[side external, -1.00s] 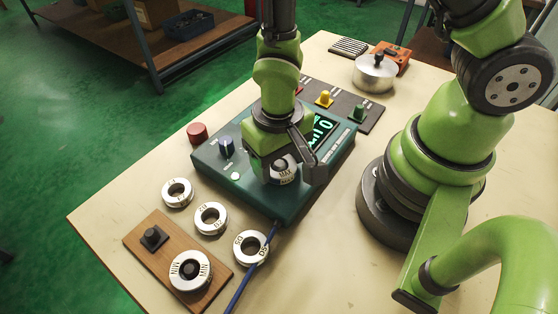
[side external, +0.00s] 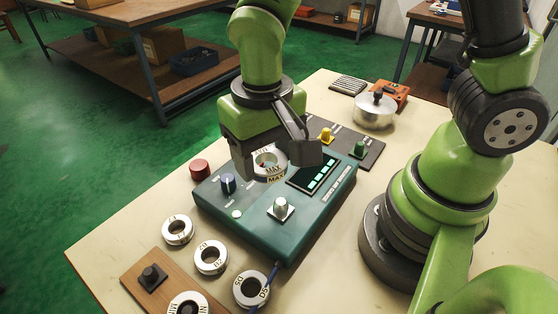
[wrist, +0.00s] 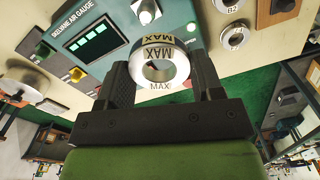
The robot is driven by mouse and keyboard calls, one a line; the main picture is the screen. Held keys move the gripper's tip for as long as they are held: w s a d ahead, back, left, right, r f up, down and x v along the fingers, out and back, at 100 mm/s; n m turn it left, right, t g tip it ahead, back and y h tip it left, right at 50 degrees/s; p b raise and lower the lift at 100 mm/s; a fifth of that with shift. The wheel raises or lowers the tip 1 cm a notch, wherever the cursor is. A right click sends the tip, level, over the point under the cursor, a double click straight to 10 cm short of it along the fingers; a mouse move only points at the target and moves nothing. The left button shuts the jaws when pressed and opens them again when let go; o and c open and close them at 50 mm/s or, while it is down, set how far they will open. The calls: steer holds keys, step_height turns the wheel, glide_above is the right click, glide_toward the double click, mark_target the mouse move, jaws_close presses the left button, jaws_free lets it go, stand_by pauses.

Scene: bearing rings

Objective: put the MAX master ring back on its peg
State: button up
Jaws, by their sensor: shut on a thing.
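The MAX master ring (side external: 272,172) is a silver ring with a gold band marked MAX. My gripper (side external: 275,155) is shut on it and holds it in the air above the teal air gauge (side external: 243,228). In the wrist view the MAX ring (wrist: 160,50) sits between the two fingers, its hole facing the camera. The wooden board (side external: 172,293) at the lower left carries an empty dark peg (side external: 152,277). The MIN ring (side external: 188,304) lies at the board's other end, cut by the picture's edge.
The gauge's silver post (side external: 281,208) stands bare. A blue hose runs past that ring. A red button (side external: 200,169) stands at the left, a metal pot (side external: 374,110) at the back.

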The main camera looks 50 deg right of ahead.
steer(key=w+a+f, duration=0.2)
steer(key=w+a, duration=0.4)
steer(key=a, duration=0.3)
glide_above(147, 269)
steer(key=f, duration=0.3)
steer(key=shift+d+f, duration=0.25)
steer(key=shift+a+f, duration=0.25)
steer(key=shift+f, duration=1.8)
steer(key=shift+f, duration=0.25)
steer(key=shift+f, duration=0.7)
steer(key=shift+f, duration=0.8)
steer(key=o, duration=1.2)
